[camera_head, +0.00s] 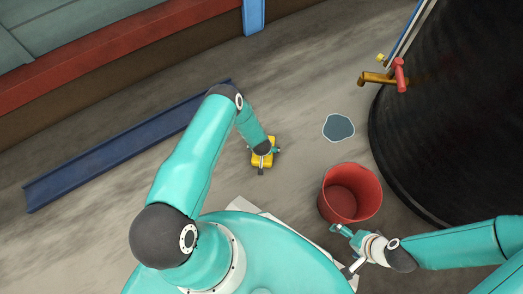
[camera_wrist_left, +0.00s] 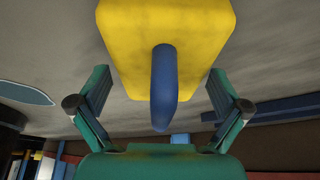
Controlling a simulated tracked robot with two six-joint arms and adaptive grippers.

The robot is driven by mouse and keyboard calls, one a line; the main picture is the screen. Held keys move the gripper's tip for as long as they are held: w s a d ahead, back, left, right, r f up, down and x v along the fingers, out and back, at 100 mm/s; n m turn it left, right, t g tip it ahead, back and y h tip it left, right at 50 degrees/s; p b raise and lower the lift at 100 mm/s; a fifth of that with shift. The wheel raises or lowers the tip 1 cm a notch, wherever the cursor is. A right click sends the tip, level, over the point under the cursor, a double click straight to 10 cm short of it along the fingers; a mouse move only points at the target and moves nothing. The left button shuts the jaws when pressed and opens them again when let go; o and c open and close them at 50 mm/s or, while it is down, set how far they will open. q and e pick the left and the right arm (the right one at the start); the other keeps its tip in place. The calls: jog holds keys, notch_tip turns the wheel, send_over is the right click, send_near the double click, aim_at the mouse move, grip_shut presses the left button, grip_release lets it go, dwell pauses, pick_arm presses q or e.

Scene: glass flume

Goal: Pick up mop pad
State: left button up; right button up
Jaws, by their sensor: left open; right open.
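The mop pad is a yellow block (camera_head: 256,159) with a blue loop handle, lying on the grey floor near the middle of the head view. My left gripper (camera_head: 269,161) is over it and hides part of it. In the left wrist view the yellow pad (camera_wrist_left: 165,25) fills the top middle, and its blue handle (camera_wrist_left: 163,85) stands between the two spread fingers of the left gripper (camera_wrist_left: 161,88), with a gap on both sides. My right gripper (camera_head: 344,251) is open and empty, just below the red bucket in the picture.
A red bucket (camera_head: 350,194) stands to the right of the pad, with a dark puddle (camera_head: 339,127) above it. A large black tank (camera_head: 460,110) with a valve (camera_head: 380,78) fills the right side. A blue channel (camera_head: 120,147) lies on the left. Floor around the pad is mostly clear.

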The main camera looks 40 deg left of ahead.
pick_arm(q)
jog(key=shift+x, duration=0.9)
jog(key=shift+r, duration=0.1)
jog(key=shift+c, duration=0.3)
jog(key=c, duration=0.8)
jog(key=shift+o, duration=0.2)
